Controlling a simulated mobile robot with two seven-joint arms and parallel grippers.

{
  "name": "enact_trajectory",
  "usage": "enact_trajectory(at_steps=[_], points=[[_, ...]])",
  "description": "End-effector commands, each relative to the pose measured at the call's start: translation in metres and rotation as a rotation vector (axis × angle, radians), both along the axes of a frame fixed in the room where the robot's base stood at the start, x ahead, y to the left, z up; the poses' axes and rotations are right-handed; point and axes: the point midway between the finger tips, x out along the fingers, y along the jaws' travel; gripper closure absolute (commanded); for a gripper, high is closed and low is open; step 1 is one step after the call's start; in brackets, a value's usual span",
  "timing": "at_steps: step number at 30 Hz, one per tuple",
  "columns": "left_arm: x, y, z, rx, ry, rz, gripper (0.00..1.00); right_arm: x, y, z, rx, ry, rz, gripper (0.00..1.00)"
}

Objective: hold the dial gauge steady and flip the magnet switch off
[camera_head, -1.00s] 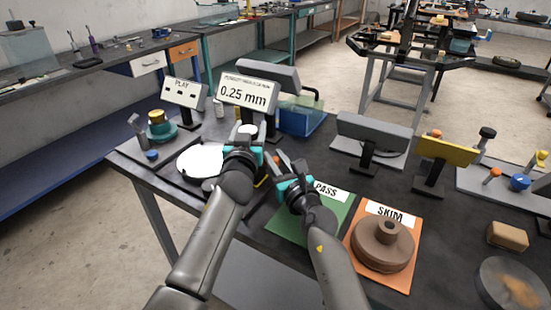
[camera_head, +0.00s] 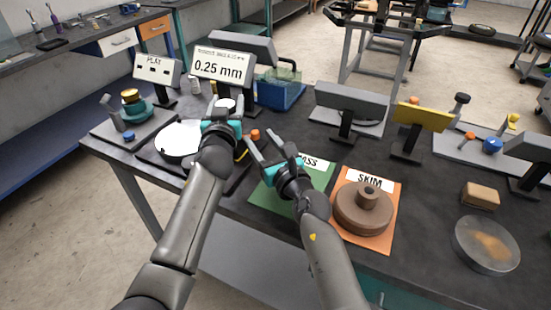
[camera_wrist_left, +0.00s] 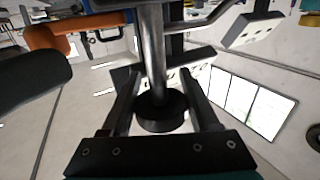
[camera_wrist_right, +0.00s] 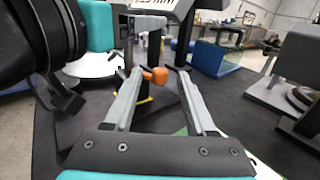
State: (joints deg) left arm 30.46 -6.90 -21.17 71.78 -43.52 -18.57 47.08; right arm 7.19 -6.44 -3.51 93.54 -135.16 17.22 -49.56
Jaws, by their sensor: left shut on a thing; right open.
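My left gripper (camera_head: 222,118) is shut on the dial gauge. In the left wrist view the gauge shows as a dark round body (camera_wrist_left: 162,108) on a metal rod, between the fingers; its pale round top (camera_head: 226,104) shows in the head view. An orange knob (camera_head: 254,135), which looks like the magnet switch, sits on a dark base just right of the left gripper. My right gripper (camera_head: 265,139) is open and empty, its fingertips pointing toward the knob. In the right wrist view the knob (camera_wrist_right: 156,75) appears between the fingertips; contact cannot be told.
A display (camera_head: 222,68) reading 0.25 mm stands behind the gauge. A white disc (camera_head: 178,140) lies left of it. A green PASS mat (camera_head: 272,199) lies under my right gripper. An orange SKIM mat (camera_head: 391,207) with a brown stepped part (camera_head: 363,209) lies to the right.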

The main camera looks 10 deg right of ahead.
Motion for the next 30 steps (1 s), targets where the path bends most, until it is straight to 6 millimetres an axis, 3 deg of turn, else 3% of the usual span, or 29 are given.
enact_trajectory(at_steps=[9, 15, 27, 30], points=[[0.000, 0.000, 0.000, 0.000, 0.001, 0.000, 1.00, -0.051, -0.015, -0.001, -0.002, 0.002, 0.000, 0.44], [0.000, 0.000, 0.000, 0.000, 0.001, 0.000, 1.00, -0.071, -0.021, 0.000, -0.001, 0.001, 0.000, 0.44], [0.000, 0.000, 0.000, 0.000, 0.001, 0.001, 1.00, -0.077, -0.023, 0.001, -0.001, -0.001, 0.001, 0.44], [0.000, 0.000, 0.000, 0.000, 0.001, 0.001, 1.00, -0.077, -0.022, 0.001, 0.000, 0.000, 0.003, 0.53]])
